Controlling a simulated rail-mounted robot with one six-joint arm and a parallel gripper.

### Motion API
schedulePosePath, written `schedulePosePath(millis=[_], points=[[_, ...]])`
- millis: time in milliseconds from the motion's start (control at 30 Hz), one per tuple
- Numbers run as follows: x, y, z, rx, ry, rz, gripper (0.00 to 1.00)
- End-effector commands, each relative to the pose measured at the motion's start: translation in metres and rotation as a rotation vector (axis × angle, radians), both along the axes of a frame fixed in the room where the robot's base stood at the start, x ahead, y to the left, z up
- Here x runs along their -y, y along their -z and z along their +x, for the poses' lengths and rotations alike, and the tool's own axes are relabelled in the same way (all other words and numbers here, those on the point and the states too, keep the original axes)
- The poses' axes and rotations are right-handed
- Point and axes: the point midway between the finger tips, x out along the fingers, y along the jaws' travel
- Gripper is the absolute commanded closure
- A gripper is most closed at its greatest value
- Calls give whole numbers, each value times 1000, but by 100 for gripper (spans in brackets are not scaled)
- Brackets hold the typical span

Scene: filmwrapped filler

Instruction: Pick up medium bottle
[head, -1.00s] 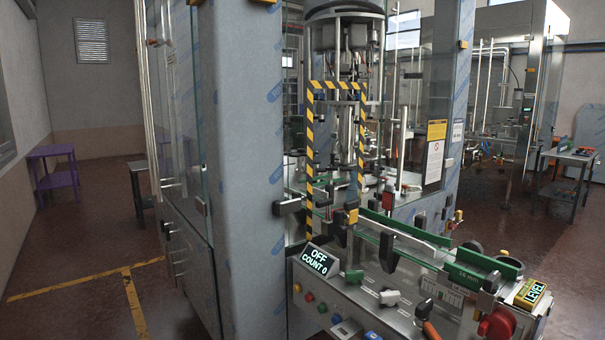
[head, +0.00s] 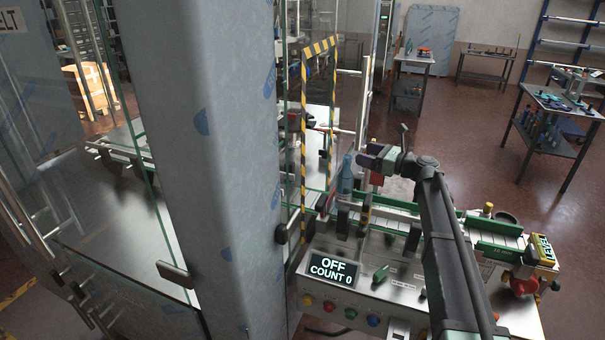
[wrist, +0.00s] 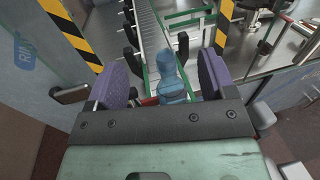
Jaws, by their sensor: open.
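A blue bottle (head: 346,175) stands upright at the conveyor beside the striped guard frame. I cannot tell its size class from these views. My gripper (head: 369,158) is at the bottle's upper right in the head view. In the wrist view the same bottle (wrist: 170,82) shows between the two purple finger pads of my gripper (wrist: 163,78), with a gap on either side. My gripper is open. The bottle's near lower part is hidden by the gripper body in the wrist view.
A yellow-black striped guard frame (head: 304,140) and a large grey pillar (head: 205,150) stand left of the bottle. Green conveyor rails (head: 490,225) run right. A control panel display (head: 333,268) reads OFF, COUNT 0. A table (head: 555,105) with blue items stands at the far right.

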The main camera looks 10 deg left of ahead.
Motion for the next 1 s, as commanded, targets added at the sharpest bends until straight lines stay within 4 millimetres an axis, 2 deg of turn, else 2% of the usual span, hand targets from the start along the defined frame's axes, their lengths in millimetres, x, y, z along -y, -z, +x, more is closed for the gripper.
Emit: schedulePosePath(millis=[133,233,500,567,600,633,867,1000], points=[[0,1,1,-10,2,13,23],[0,13,1,-9,2,11,23],[0,84,1,-8,1,9,23],[0,97,1,-8,1,9,23],[-11,82,5,-8,-3,9,23],[-17,80,7,-8,-3,9,23],[-28,79,10,-7,0,9,23],[-50,79,19,-7,-1,9,23]])
